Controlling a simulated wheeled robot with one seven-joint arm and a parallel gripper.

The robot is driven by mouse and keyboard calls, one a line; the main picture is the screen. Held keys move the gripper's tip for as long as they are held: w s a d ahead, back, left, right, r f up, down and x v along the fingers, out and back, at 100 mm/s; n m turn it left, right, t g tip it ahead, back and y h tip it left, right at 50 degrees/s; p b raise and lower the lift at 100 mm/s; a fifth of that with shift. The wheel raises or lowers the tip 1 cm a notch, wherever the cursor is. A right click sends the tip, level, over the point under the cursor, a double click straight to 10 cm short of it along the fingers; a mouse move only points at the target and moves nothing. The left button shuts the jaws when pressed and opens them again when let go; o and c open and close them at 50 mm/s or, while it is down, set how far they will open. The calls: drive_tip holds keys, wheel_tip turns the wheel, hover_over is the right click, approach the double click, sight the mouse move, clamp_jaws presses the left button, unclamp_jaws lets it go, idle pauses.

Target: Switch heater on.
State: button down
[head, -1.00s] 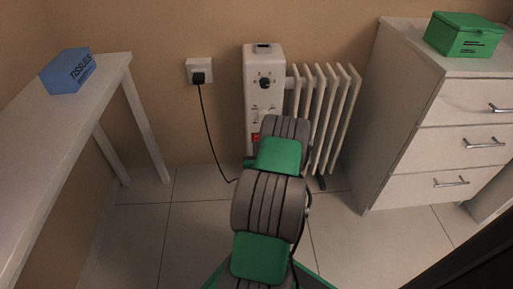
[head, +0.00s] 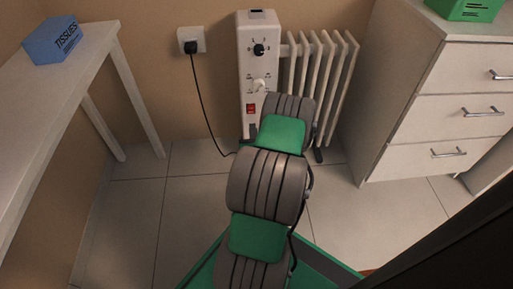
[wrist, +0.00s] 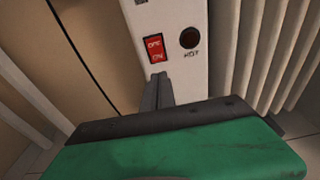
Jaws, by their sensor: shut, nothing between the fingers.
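The white heater has a control panel (head: 256,60) on its left end, with a dark dial, a pale dial and a red rocker switch (head: 251,108). In the wrist view the red switch (wrist: 155,49) fills much of the panel's lower left, marked OFF on its upper half and ON on its lower half. A dark round lamp (wrist: 190,38) labelled HOT sits to its right and looks unlit. My gripper (wrist: 158,80) is shut and empty, its fingertips just below the switch; whether they touch the panel I cannot tell. My arm hides most of the gripper in the head view.
Heater fins (head: 318,75) stand right of the panel. A black cord runs to the wall socket (head: 191,41). A white table (head: 75,75) with a blue tissue box (head: 53,40) is at left. A white drawer cabinet (head: 400,110) with a green box (head: 465,8) is at right.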

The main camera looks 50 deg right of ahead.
drive_tip(key=f+v, duration=0.1)
drive_tip(key=v, duration=0.7)
drive_tip(key=shift+a+f, duration=0.2)
drive_tip(key=shift+f, duration=0.15)
drive_tip(key=shift+s, duration=0.15)
